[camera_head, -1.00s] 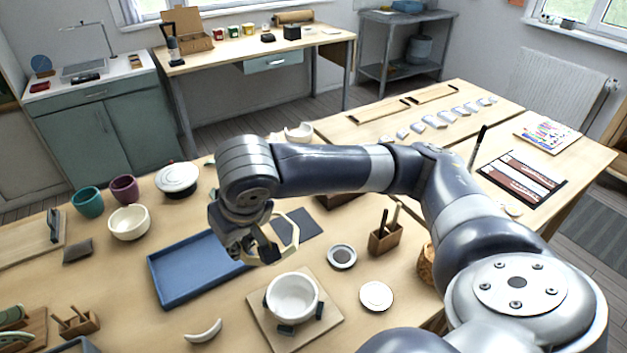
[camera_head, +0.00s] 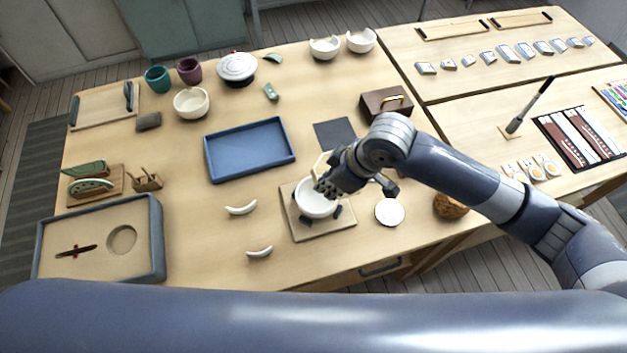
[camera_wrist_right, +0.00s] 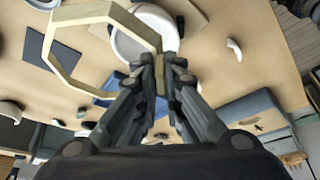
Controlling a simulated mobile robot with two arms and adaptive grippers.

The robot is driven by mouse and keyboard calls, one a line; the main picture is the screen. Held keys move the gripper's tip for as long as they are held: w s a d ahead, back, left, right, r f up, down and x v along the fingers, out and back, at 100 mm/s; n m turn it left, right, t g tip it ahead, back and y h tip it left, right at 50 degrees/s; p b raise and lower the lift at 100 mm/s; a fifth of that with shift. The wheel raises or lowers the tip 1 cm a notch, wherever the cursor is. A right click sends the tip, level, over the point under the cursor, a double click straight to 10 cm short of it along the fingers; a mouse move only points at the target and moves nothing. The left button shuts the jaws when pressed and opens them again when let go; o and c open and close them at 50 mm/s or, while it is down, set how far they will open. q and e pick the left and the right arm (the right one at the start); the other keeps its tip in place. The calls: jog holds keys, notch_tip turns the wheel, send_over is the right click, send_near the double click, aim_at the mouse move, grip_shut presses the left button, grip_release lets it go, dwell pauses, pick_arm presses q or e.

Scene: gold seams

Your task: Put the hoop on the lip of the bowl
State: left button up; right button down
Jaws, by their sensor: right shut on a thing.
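The hoop is a pale, many-sided wooden ring (camera_wrist_right: 90,14); its edge also shows in the head view (camera_head: 321,164). My right gripper (camera_head: 330,186) is shut on one side of the hoop and is above the bowl. The fingers show closed in the right wrist view (camera_wrist_right: 161,75). The white bowl (camera_head: 314,205) stands upright on a square wooden board (camera_head: 308,232) with dark pads around it. The gripper hides part of its rim. Whether the hoop touches the bowl's lip I cannot tell. My left gripper is out of view.
Two white curved shards (camera_head: 241,210) (camera_head: 259,252) lie left of the board. A blue tray (camera_head: 250,170) is behind them, a white disc (camera_head: 389,212) to the right. A wooden box (camera_head: 385,101) and a dark mat (camera_head: 335,134) are at the back.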

jog(key=shift+s+a+f+n+g+b, duration=0.15)
jog(key=shift+s+a+f+n+b, duration=0.25)
jog(key=shift+a+f+b, duration=0.45)
jog(key=shift+s+a+f+n+g+b, duration=0.25)
jog(key=shift+a+f+n+b, duration=0.25)
jog(key=shift+f, duration=0.6)
jog(key=shift+s+a+f+n+g+b, duration=0.1)
jog(key=shift+s+a+f+n+b, duration=0.25)
jog(key=shift+a+f+n+b, duration=0.45)
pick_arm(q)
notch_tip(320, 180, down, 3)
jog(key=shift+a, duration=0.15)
pick_arm(e)
jog(key=shift+d+f+m, duration=0.2)
jog(key=shift+d+m, duration=0.1)
pick_arm(q)
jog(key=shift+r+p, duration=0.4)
jog(key=shift+p, duration=0.1)
pick_arm(e)
jog(key=shift+r, duration=0.1)
pick_arm(q)
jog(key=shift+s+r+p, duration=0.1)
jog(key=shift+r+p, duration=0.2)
jog(key=shift+p, duration=0.05)
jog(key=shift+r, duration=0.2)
pick_arm(e)
jog(key=shift+f, duration=0.5)
pick_arm(q)
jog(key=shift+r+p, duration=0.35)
jog(key=shift+p, duration=0.2)
